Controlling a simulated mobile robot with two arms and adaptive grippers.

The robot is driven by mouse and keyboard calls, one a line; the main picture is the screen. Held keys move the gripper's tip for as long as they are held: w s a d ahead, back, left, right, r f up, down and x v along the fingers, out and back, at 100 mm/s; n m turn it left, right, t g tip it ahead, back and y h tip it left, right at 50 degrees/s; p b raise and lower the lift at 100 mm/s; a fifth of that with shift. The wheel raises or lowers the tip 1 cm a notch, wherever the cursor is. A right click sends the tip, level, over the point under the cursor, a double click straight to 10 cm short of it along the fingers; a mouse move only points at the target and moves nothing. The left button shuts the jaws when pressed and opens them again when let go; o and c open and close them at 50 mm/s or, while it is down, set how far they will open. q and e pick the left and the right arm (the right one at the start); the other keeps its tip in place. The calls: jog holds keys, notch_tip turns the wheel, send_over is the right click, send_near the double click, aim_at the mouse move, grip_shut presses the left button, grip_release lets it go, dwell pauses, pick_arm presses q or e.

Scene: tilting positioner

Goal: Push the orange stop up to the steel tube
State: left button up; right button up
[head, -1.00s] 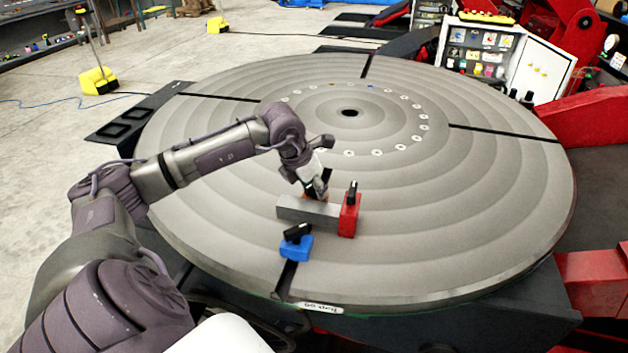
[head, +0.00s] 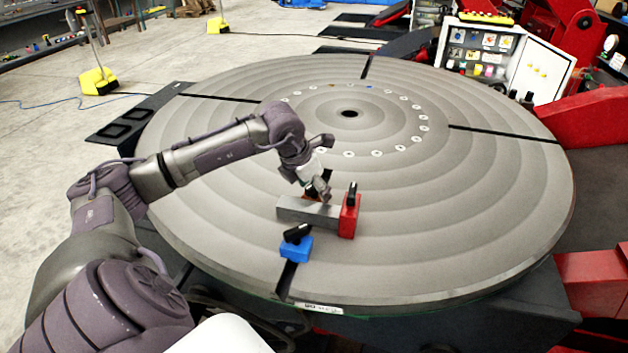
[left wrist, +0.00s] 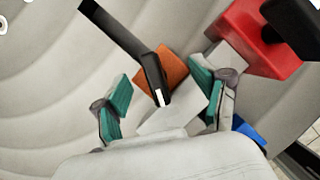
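The steel tube (head: 295,207) is a grey bar lying flat on the round table, its right end at the red stop (head: 349,216). In the left wrist view the tube (left wrist: 182,112) runs up to the right toward the red stop (left wrist: 258,42). The orange stop (left wrist: 178,68), with a black handle, is on the tube's far side, very close to it; I cannot tell whether they touch. In the head view it is mostly hidden. My left gripper (head: 320,190) is over the tube and orange stop. Its teal-padded fingers (left wrist: 160,85) are apart. My right gripper is out of view.
A blue stop (head: 296,248) with a black handle stands near the table's front slot, in front of the tube. The round grooved table (head: 450,200) is otherwise clear, with dark slots and a ring of small discs around its centre hole.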

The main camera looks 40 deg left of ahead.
pick_arm(q)
jog(key=shift+w+r+p+v, duration=0.1)
jog(key=shift+w+p+v, duration=0.3)
jog(key=shift+v, duration=0.7)
jog(key=shift+w+r+p+v, duration=0.1)
jog(key=shift+p+v, duration=0.45)
jog(key=shift+v, duration=0.5)
jog(key=shift+w+r+p+v, duration=0.15)
jog(key=shift+p+v, duration=0.35)
jog(key=shift+v, duration=0.6)
jog(key=shift+f, duration=0.1)
